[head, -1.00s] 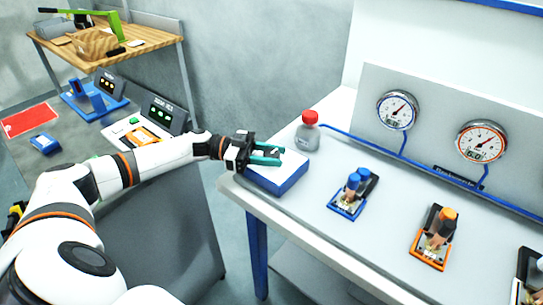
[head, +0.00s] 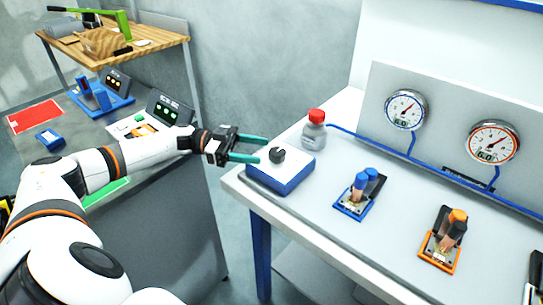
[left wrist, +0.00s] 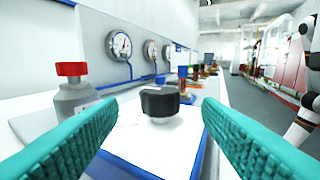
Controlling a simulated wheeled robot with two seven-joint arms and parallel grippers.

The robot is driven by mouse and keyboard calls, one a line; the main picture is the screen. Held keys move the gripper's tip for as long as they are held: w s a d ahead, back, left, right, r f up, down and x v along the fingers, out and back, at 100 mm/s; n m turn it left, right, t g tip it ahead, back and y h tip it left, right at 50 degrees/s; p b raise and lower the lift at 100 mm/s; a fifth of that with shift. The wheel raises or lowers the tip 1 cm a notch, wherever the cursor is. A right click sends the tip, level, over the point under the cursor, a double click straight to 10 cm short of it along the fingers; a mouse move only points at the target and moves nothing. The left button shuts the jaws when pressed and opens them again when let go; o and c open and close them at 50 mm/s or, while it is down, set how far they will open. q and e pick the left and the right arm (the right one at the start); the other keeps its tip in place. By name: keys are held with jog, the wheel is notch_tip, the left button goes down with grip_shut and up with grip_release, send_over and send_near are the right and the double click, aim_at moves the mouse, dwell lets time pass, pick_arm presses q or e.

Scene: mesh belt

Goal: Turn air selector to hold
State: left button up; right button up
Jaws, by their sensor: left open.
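The air selector is a black knob (head: 277,155) on a white-topped blue box (head: 284,181) at the near left corner of the white bench. The knob also shows in the left wrist view (left wrist: 160,102), centred between the fingers and ahead of them. My left gripper (head: 262,149) has teal fingers and is open, just left of the knob, holding nothing. In the left wrist view its fingers (left wrist: 160,140) are spread wide on either side of the white plate. I cannot read any position marks around the knob. My right gripper is not in view.
A grey bottle with a red cap (head: 314,131) stands right behind the selector box. A blue valve unit (head: 356,197) and an orange one (head: 440,244) sit farther right on the bench. Two gauges (head: 406,109) are on the back panel. Bare bench lies between box and valves.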

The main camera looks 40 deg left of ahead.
pick_arm(q)
jog(key=b+v, duration=0.1)
jog(key=v, duration=0.5)
dwell(0.4)
